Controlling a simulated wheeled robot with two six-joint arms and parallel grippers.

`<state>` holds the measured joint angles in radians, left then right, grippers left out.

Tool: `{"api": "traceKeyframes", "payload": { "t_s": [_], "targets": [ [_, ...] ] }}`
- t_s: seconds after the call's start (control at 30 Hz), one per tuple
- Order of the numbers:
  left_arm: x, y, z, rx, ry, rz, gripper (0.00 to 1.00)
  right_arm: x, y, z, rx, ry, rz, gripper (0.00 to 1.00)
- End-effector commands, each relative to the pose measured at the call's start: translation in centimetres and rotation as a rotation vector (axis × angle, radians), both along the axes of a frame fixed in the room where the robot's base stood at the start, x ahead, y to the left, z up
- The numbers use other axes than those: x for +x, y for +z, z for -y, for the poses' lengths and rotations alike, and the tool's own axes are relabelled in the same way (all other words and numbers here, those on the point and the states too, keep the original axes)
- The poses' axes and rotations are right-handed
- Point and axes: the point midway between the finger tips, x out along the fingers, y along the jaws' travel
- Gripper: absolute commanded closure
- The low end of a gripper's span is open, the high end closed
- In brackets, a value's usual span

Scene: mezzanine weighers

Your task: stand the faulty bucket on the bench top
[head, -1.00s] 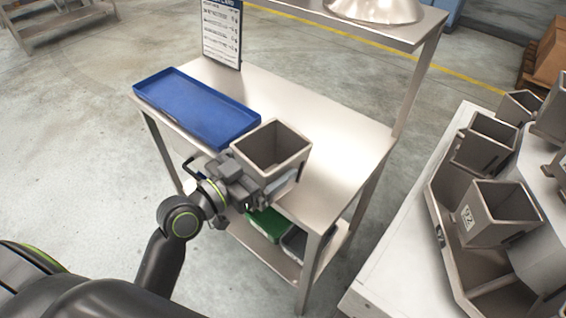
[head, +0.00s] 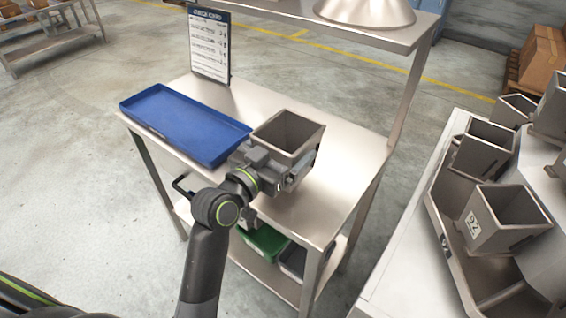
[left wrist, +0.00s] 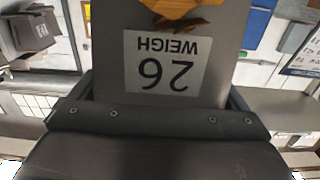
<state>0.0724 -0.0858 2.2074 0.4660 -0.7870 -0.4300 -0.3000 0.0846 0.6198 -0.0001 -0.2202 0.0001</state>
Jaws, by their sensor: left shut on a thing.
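The faulty bucket (head: 288,136) is a grey, square, open-topped weigh bucket, upright above the front part of the steel bench top (head: 345,150). My left gripper (head: 287,174) is shut on its near side. I cannot tell whether the bucket's base touches the bench; the gripper hides its lower part. In the left wrist view, the bucket wall (left wrist: 110,45) fills the middle, with an upside-down label reading 26 WEIGH and an orange-brown patch above it. My right gripper is not in view.
A blue tray (head: 185,122) lies just left of the bucket. A notice board (head: 209,45) stands at the back. An upper shelf (head: 290,12) carries a metal cone. A green bin (head: 263,243) sits below. More weigh buckets (head: 500,215) are at right. Bench top right of the bucket is clear.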

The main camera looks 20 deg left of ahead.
Motion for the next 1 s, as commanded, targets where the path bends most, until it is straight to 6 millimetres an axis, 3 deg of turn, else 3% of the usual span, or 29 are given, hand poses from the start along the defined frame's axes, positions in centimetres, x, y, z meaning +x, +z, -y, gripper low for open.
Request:
{"api": "traceKeyframes", "payload": {
  "t_s": [0.23, 0.63, 0.67, 1.0],
  "targets": [
    [0.0, -3.2, 0.0, -0.002, 0.001, 0.002, 0.46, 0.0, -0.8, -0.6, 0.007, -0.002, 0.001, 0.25],
    [0.0, -3.7, 0.0, -0.001, 0.001, 0.004, 0.46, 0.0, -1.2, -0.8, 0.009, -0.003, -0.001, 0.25],
    [0.0, -3.8, 0.0, 0.000, 0.001, -0.001, 0.03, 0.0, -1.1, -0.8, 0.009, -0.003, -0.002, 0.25],
    [0.0, -3.3, 0.0, 0.000, 0.001, -0.001, 0.00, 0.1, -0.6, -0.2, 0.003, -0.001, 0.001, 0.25]
  ]
}}
